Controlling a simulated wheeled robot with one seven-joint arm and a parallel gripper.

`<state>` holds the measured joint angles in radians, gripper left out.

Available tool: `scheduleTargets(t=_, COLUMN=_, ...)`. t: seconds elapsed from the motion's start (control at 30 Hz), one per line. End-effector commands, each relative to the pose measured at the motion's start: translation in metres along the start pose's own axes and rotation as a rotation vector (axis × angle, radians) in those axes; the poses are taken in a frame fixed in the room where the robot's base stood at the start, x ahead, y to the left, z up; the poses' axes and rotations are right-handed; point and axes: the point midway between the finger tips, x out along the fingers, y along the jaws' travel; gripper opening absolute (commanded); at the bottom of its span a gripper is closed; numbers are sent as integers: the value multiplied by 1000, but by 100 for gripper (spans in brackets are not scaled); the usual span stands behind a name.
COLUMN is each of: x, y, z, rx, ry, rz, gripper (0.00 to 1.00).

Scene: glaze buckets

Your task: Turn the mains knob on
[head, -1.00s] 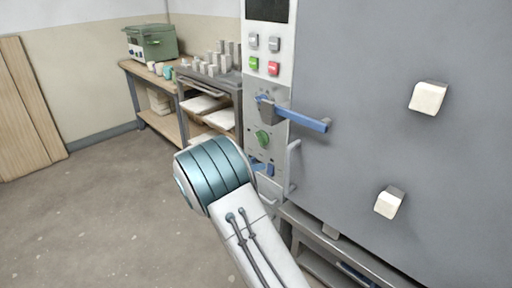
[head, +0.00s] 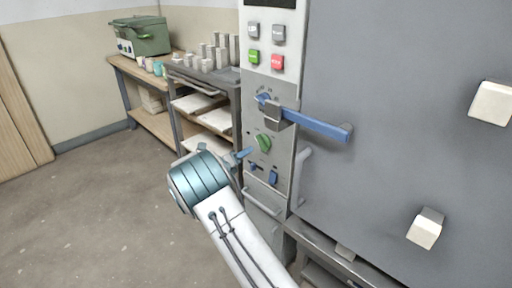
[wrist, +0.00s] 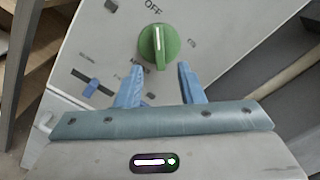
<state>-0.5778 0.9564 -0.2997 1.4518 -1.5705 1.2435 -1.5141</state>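The green knob (head: 264,142) sits on the grey control panel (head: 256,85) beside the big grey door. In the wrist view the knob (wrist: 159,46) has a white line running nearly upright, and the word OFF is printed above it. A label below the knob is partly covered by a finger. My gripper (wrist: 161,67) is open, with its two blue fingers spread and nothing between them. Its fingertips appear just below the knob in the wrist view, one to each side. In the head view one blue finger of my gripper (head: 243,154) shows left of the knob; the other is hidden.
A blue lever (head: 315,125) juts out above the knob. Blue switches (head: 272,177) sit below it, and up, green and red buttons (head: 276,62) above. A grey door handle (head: 301,176) stands right. A shelf (head: 207,103) with grey blocks is behind left; floor is open at left.

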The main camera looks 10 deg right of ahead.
Motion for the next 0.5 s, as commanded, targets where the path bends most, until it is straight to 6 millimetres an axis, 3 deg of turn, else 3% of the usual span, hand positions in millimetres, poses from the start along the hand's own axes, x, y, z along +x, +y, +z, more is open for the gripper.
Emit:
scheduleTargets(t=0.2, x=43, y=2, z=-1, rx=2, ry=-1, rz=1, gripper=35)
scheduleTargets(t=0.5, x=69, y=2, z=2, rx=1, ry=-3, rz=5, gripper=35)
